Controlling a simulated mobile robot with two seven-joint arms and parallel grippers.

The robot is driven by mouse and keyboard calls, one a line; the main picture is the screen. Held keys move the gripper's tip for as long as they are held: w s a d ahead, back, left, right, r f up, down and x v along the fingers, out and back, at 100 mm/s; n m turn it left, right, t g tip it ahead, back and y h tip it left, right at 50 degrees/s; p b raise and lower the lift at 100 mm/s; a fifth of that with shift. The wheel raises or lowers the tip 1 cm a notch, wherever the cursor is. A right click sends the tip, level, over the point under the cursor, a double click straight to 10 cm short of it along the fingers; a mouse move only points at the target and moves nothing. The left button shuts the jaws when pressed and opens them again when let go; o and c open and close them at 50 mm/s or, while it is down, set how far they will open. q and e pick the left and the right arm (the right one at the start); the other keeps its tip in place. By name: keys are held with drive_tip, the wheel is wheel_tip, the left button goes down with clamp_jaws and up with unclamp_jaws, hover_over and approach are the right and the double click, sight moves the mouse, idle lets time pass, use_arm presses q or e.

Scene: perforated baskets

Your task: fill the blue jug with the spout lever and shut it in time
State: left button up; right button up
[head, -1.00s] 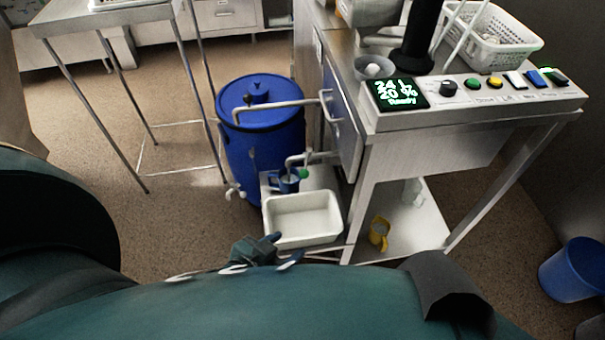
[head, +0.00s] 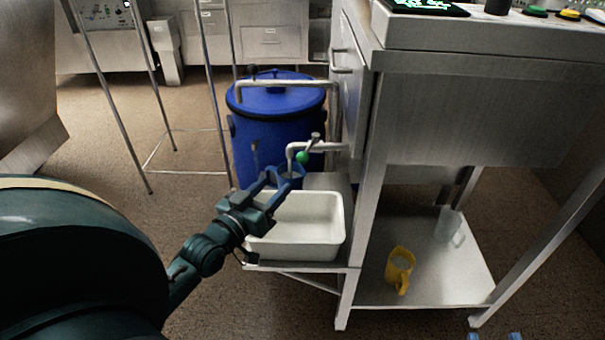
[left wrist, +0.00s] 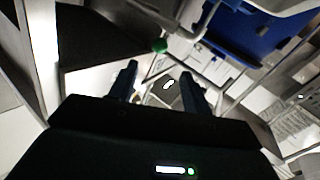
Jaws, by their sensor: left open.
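The spout's lever has a green knob (head: 302,157), which also shows in the left wrist view (left wrist: 159,45). Two blue tips (head: 494,336) at the bottom edge look like my right gripper, mostly cut off.
A blue drum (head: 277,125) stands behind. A yellow jug (head: 399,268) and a clear vessel (head: 449,226) stand on the lower shelf. The steel table leg (head: 358,250) is right of the basin.

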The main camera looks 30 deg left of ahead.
sight(299, 162)
use_arm(q)
drive_tip(key=w+b, duration=0.3)
drive_tip(key=w, duration=1)
drive_tip(key=shift+a+b, duration=0.1)
drive_tip(key=shift+b, duration=0.25)
use_arm(e)
drive_tip(key=shift+w+a+m+t+y, duration=0.15)
drive_tip(key=shift+a+m+t+y, duration=0.15)
drive_tip(key=shift+a+m, duration=0.1)
drive_tip(key=shift+r, duration=0.1)
use_arm(q)
drive_tip(key=shift+c, duration=0.2)
use_arm(e)
drive_tip(key=shift+r, duration=0.1)
use_arm(q)
drive_tip(key=c, duration=0.5)
clamp_jaws()
use_arm(e)
drive_tip(key=shift+d+f, duration=0.1)
drive_tip(key=shift+f, duration=0.2)
